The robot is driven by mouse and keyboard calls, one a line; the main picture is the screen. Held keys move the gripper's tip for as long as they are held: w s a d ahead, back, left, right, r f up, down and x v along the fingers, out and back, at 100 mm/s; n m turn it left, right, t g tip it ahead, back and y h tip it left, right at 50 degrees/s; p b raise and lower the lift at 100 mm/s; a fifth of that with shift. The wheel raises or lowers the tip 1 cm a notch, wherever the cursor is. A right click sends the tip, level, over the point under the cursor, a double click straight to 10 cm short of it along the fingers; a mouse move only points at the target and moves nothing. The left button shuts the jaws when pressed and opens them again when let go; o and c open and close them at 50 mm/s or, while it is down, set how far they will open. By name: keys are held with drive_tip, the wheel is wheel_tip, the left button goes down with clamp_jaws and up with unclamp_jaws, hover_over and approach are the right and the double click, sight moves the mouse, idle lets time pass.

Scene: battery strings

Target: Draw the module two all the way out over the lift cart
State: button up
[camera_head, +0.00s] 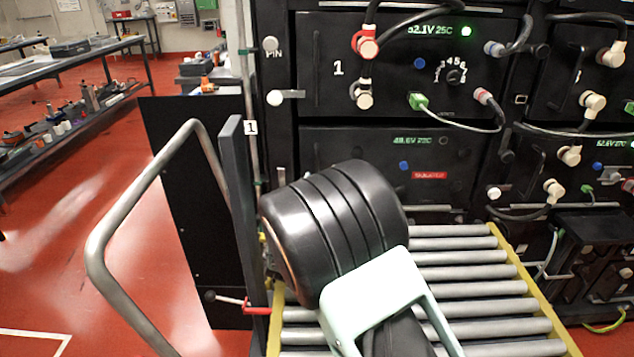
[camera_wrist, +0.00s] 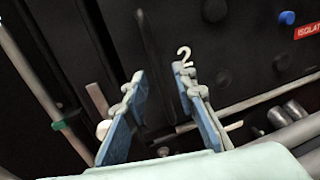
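Module two (camera_head: 455,150) is a black box in the rack slot below module 1, with a green display and a red label. Its front appears about level with the rack. In the wrist view its face shows a white "2" (camera_wrist: 184,56) and a dark upright handle (camera_wrist: 150,42). My gripper (camera_wrist: 160,78) has two blue fingers spread apart, pointing at the handle's lower part. I cannot tell whether the handle is between the fingertips. My arm hides the gripper in the head view. The lift cart's roller bed (camera_head: 480,272) with yellow side rails stands before the slot.
Module 1 (camera_head: 390,75) with cables sits above, and other cabled modules (camera_head: 575,70) stand to the right. The cart has a metal push handle (camera_head: 125,215) and a red lever (camera_head: 245,303) at left. Workbenches (camera_head: 75,65) stand far left. The rollers are bare where visible.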

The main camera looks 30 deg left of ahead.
drive_tip(key=shift+x, duration=1)
clamp_jaws()
